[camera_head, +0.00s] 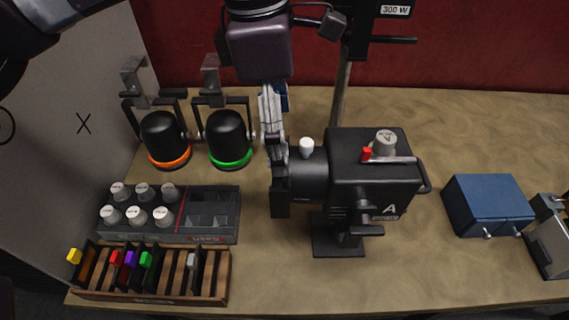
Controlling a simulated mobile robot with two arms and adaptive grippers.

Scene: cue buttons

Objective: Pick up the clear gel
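A slotted wooden rack (150,298) at the lower left holds gels with coloured tabs. One has a pale grey tab (192,260) near the rack's right end and looks like the clear gel. Yellow (74,256), red (115,257), purple (131,258) and green (146,259) tabs stand left of it. My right gripper is not in view.
Behind the rack is a dark tray (225,237) with several white-topped knobs. Two black lamps, ringed orange (166,135) and green (228,138), stand at the back left. A blue box (487,200) sits at right. The table's front middle is clear.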

